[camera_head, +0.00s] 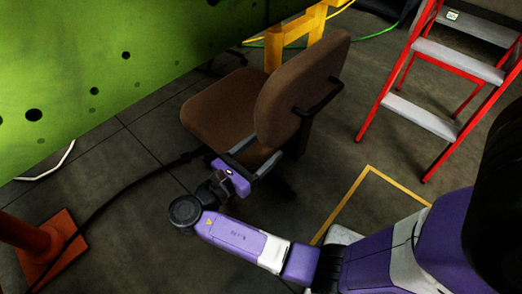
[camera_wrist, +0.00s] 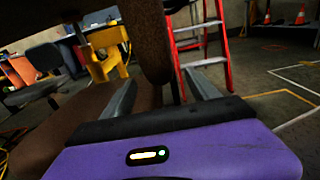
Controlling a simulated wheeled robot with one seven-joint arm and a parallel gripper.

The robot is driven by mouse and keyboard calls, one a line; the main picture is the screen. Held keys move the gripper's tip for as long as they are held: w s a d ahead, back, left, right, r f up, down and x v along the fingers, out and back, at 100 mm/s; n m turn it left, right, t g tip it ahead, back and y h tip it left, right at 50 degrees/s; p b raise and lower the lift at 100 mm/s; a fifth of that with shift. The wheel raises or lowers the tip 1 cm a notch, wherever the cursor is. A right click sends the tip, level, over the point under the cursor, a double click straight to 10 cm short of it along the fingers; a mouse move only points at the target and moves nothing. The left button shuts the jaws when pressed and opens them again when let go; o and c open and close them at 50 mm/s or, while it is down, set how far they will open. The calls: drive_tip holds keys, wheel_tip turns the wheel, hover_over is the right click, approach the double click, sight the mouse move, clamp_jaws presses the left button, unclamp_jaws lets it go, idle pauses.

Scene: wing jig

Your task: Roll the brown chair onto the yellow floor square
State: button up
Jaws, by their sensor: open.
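The brown chair (camera_head: 290,100) stands in the upper middle of the head view, its seat to the left and its backrest to the right. Its backrest (camera_wrist: 154,40) fills the top middle of the wrist view. My gripper (camera_head: 262,154) is open at the lower edge of the backrest. In the wrist view its fingers (camera_wrist: 159,78) lie either side of the backrest's line; I cannot tell whether they touch it. The yellow floor square (camera_head: 345,202) is a painted outline to the lower right of the chair, partly hidden by my arm. The chair's base is mostly hidden.
A red stepladder (camera_head: 430,120) stands at right, beyond the square. A green perforated panel (camera_head: 100,60) fills the upper left. A yellow stand (camera_head: 273,45) is behind the chair. An orange cone (camera_head: 35,240) is at lower left, and a black cable (camera_head: 125,187) crosses the floor.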

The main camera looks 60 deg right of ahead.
drive_tip(key=b+x, duration=0.3)
drive_tip(key=x, duration=0.4)
drive_tip(key=shift+f, duration=0.15)
drive_tip(key=shift+s+d, duration=0.1)
drive_tip(key=shift+d, duration=0.3)
clamp_jaws()
